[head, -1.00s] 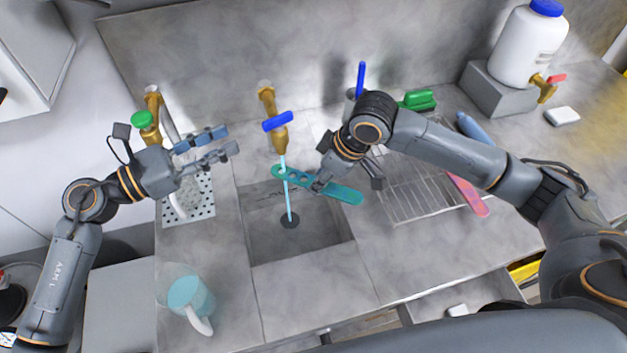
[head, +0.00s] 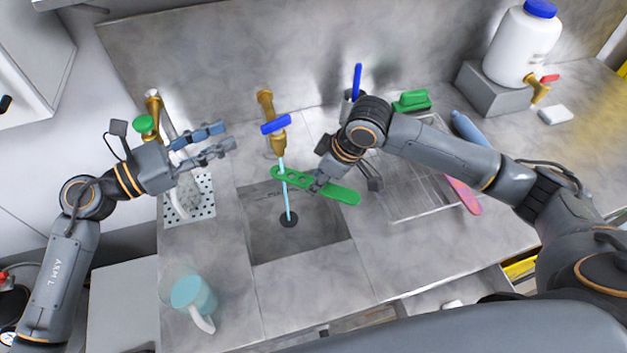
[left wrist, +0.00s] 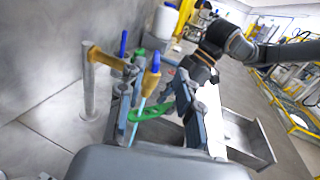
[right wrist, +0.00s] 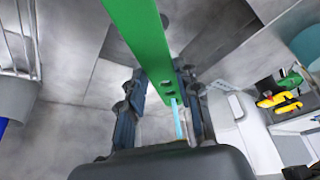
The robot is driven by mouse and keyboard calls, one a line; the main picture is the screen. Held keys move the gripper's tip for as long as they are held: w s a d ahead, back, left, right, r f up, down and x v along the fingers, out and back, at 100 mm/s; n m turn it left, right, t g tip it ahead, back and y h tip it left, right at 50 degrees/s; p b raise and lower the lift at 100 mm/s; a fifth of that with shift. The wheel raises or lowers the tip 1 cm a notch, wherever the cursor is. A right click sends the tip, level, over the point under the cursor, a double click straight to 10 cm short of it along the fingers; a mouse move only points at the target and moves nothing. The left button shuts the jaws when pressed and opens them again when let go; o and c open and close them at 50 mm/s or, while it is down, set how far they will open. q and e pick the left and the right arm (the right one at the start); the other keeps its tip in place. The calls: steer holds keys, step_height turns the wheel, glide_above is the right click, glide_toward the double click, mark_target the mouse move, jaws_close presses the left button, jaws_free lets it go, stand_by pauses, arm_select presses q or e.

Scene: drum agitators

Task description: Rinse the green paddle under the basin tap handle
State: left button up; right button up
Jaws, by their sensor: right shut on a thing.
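The green paddle (head: 340,193), with holes in its left end, is held level above the sink basin (head: 262,238). My right gripper (head: 318,184) is shut on it near its middle; the paddle also shows close up in the right wrist view (right wrist: 143,40). The brass basin tap has a blue handle (head: 276,124). A thin light-blue water stream (head: 286,190) runs from the spout past the paddle's holed end to the drain (head: 289,220). My left gripper (head: 222,143) is open and empty, left of the tap.
A green-handled tap (head: 144,123) stands near my left gripper above a perforated tray (head: 203,208). A teal mug (head: 188,292) stands at front left. A wire rack (head: 405,212) with a pink paddle (head: 462,195) lies right of the basin. A white jug (head: 520,48) stands at back right.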

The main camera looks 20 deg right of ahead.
arm_select(q)
glide_toward(290, 115)
steer(key=x, duration=0.7)
steer(key=shift+w+f, duration=0.15)
steer(key=shift+w, duration=0.05)
stand_by(0.3)
jaws_close()
